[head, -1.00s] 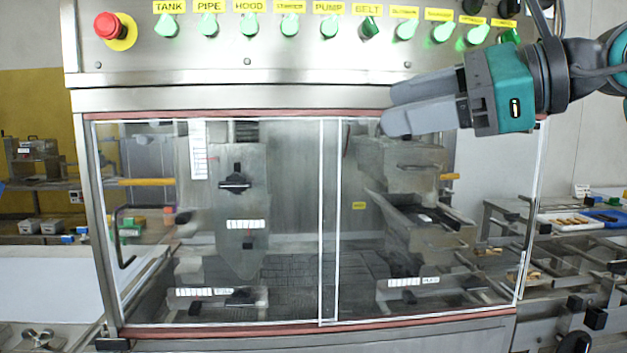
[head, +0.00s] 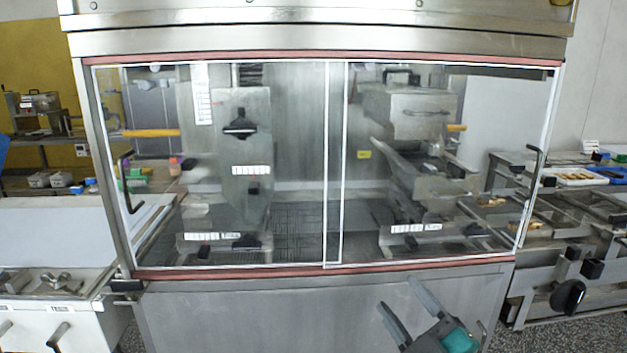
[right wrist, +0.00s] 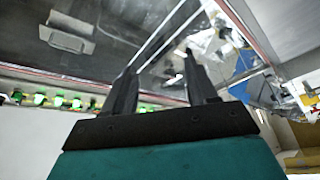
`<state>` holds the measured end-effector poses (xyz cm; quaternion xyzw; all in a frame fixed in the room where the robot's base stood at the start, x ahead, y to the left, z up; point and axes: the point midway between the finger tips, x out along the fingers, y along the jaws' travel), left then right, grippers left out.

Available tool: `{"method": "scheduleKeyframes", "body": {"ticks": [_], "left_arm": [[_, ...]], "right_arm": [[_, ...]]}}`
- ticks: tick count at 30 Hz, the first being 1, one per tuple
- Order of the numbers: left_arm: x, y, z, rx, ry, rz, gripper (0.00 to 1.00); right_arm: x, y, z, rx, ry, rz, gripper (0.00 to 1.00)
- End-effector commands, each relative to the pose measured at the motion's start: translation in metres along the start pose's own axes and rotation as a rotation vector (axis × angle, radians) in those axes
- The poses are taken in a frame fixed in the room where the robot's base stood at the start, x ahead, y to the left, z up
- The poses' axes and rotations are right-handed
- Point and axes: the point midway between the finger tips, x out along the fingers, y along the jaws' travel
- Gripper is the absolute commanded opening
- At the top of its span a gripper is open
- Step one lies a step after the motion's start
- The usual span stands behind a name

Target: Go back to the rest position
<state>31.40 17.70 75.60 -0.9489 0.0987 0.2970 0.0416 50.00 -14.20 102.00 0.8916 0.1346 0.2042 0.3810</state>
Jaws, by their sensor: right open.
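My right gripper (head: 402,305) is low in the head view, in front of the machine's plain lower steel panel. Its two grey fingers point up and to the left, apart and with nothing between them. In the right wrist view its dark fingers (right wrist: 158,90) are also spread and empty. My left gripper does not show in the head view.
The steel enrober cabinet (head: 320,300) fills the middle, with its clear sliding doors (head: 300,220) closed. A bench with a white tray (head: 575,178) stands at right. A white-topped table (head: 50,235) and drawers stand at left. Speckled floor (head: 560,338) shows at lower right.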

Motion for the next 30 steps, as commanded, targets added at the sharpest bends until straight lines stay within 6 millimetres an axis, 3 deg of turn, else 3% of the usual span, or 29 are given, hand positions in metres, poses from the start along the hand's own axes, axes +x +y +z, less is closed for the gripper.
{"method": "scheduleKeyframes", "body": {"ticks": [1, 3, 6, 12, 15, 19, 30], "left_arm": [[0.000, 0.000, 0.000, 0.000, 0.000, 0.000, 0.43], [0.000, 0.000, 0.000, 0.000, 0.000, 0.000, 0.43], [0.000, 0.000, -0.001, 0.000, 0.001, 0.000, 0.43], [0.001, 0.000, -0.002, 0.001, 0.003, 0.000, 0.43], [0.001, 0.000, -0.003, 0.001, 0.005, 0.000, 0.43], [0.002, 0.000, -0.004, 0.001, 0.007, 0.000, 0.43], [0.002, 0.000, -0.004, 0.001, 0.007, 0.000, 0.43]], "right_arm": [[-0.025, -0.026, 0.023, 0.117, -0.114, -0.030, 0.57], [-0.059, -0.057, 0.050, 0.266, -0.266, -0.062, 0.57], [-0.113, -0.101, 0.079, 0.457, -0.474, -0.103, 0.57], [-0.206, -0.163, 0.100, 0.722, -0.783, -0.155, 0.57], [-0.232, -0.178, 0.101, 0.788, -0.867, -0.167, 0.57], [-0.246, -0.186, 0.101, 0.823, -0.908, -0.172, 0.57], [-0.246, -0.186, 0.101, 0.822, -0.908, -0.173, 0.57]]}}
